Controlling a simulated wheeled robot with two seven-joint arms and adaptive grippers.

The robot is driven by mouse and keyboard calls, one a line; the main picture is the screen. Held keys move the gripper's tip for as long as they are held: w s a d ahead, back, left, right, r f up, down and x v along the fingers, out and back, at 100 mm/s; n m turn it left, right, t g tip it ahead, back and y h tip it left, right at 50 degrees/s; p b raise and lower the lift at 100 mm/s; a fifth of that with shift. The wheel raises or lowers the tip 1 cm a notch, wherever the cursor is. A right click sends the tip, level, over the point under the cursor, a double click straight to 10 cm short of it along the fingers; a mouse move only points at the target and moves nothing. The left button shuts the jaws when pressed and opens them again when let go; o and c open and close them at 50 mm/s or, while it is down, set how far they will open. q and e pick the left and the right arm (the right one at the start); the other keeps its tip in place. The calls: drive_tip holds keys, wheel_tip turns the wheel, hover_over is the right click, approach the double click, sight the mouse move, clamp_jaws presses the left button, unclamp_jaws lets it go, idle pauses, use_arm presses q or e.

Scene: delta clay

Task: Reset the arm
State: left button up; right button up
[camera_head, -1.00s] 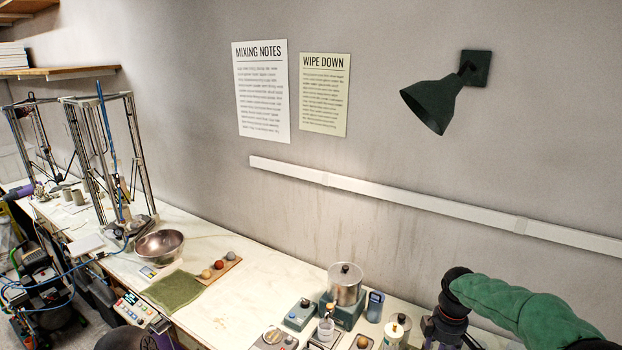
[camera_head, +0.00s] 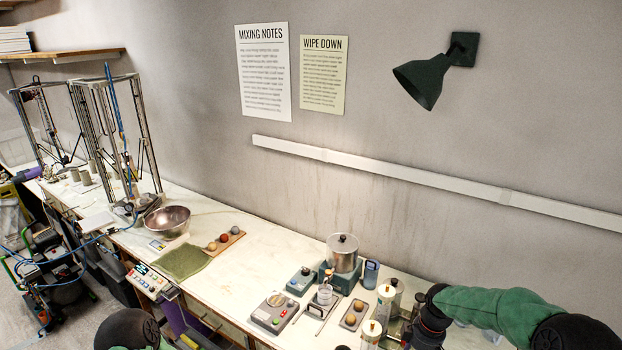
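My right arm (camera_head: 495,308), in a green sleeve, comes in from the lower right. Its dark wrist end (camera_head: 432,322) points down over the bench beside the tall clear cylinders. The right fingertips are not clear at the bottom of the view, so I cannot tell whether they are open or shut. My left arm shows only as a dark round joint (camera_head: 127,328) with a bit of green at the lower left edge. The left gripper is out of view.
The white bench (camera_head: 265,255) holds a metal bowl (camera_head: 167,220), green cloth (camera_head: 183,262), a board of clay balls (camera_head: 224,241), a grey scale (camera_head: 274,312), a metal pot (camera_head: 342,252) and clear cylinders (camera_head: 387,300). Delta printer frames (camera_head: 120,140) stand at left. The bench middle is clear.

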drive_tip(key=s+a+f+m+y, duration=0.1)
drive_tip(key=s+a+f+m, duration=0.4)
drive_tip(key=s+a+f, duration=0.4)
drive_tip(key=s+a+f+m+y, duration=0.2)
drive_tip(key=s+a+f+m, duration=0.25)
drive_tip(key=s+f, duration=0.5)
drive_tip(key=s+a+f+m, duration=0.3)
drive_tip(key=s+f+m, duration=0.1)
drive_tip(key=s, duration=0.3)
wheel_tip(320, 180, down, 14)
drive_tip(key=w+a+n+b, duration=0.1)
drive_tip(key=b, duration=1.5)
drive_tip(key=shift+w+a+f, duration=0.2)
drive_tip(key=shift+w+a, duration=0.15)
drive_tip(key=shift+w, duration=0.05)
